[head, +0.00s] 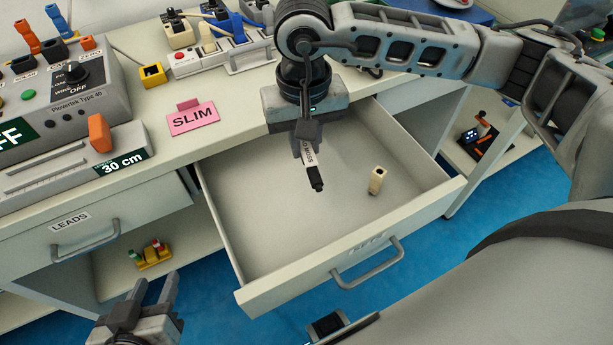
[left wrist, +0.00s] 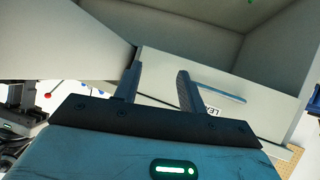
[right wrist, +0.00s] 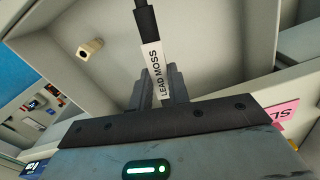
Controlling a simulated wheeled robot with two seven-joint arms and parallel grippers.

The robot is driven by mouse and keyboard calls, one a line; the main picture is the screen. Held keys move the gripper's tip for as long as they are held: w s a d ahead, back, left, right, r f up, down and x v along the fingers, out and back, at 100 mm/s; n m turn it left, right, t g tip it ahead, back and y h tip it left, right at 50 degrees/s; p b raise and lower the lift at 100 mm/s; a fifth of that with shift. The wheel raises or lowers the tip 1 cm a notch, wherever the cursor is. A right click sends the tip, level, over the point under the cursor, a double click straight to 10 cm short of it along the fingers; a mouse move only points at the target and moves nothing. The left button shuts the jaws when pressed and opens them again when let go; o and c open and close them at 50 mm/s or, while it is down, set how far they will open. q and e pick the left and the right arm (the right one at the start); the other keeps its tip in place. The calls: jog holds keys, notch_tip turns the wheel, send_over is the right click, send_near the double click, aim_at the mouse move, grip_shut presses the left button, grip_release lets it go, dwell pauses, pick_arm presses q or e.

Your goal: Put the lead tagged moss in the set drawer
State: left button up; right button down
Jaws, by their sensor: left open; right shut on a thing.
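The lead tagged moss (head: 317,182) has a black tip and a white tag. In the right wrist view its tag (right wrist: 152,67) reads LEAD MOSS. My right gripper (head: 309,150) is shut on it and holds it, tip down, over the open drawer (head: 260,210). The drawer's front label is too blurred to read surely. A small cream plug (head: 376,180) is in the drawer, right of the lead; it also shows in the right wrist view (right wrist: 90,48). My left gripper (head: 155,295) is open and empty, low in front of the closed LEADS drawer (head: 95,235).
A grey control box (head: 70,95) and a socket strip (head: 235,55) stand on the bench. A yellow block with plugs (head: 150,255) sits on the shelf below. Most of the open drawer's floor is bare.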

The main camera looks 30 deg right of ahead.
jog(key=s+a+f+m, duration=0.3)
jog(key=a+m, duration=0.3)
send_over(282, 220)
notch_tip(282, 220, down, 6)
jog(key=shift+r+p, duration=0.15)
jog(key=shift+p, duration=0.2)
jog(key=shift+f, duration=2.3)
jog(key=shift+f, duration=0.15)
jog(key=c, duration=1.3)
grip_release()
jog(key=shift+c, duration=0.2)
notch_tip(282, 220, up, 12)
jog(key=shift+r, duration=0.2)
